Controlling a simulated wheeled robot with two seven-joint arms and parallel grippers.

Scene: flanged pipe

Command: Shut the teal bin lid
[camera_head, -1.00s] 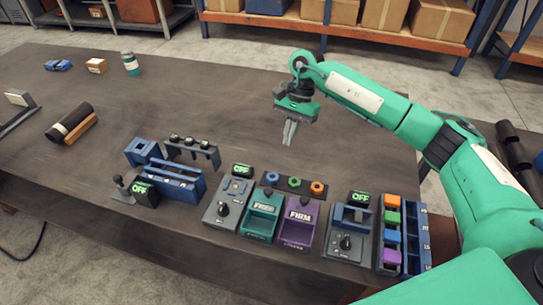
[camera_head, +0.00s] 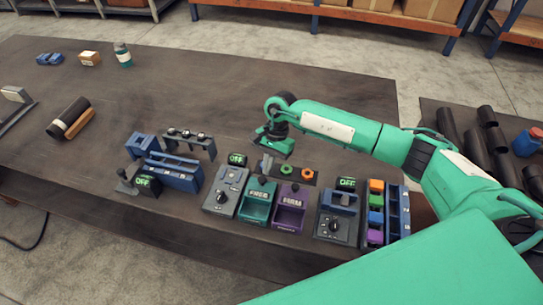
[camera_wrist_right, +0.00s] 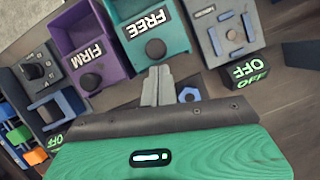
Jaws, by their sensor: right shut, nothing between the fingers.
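The teal bin (camera_head: 254,212) marked FREE stands near the table's front edge, between a grey switch box and a purple bin. Its teal lid (camera_head: 261,190) appears raised at the back, showing the FREE label, with the bin's front open. In the right wrist view the bin (camera_wrist_right: 165,18) is at the top, and the lid (camera_wrist_right: 150,52) carries a dark round knob. My right gripper (camera_wrist_right: 157,72) is shut and empty, its fingertips close to the lid's knob edge; contact cannot be told. In the head view the gripper (camera_head: 268,166) is just behind the bin. My left gripper is out of view.
The purple bin (camera_head: 289,214) marked FIRM is right beside the teal one.

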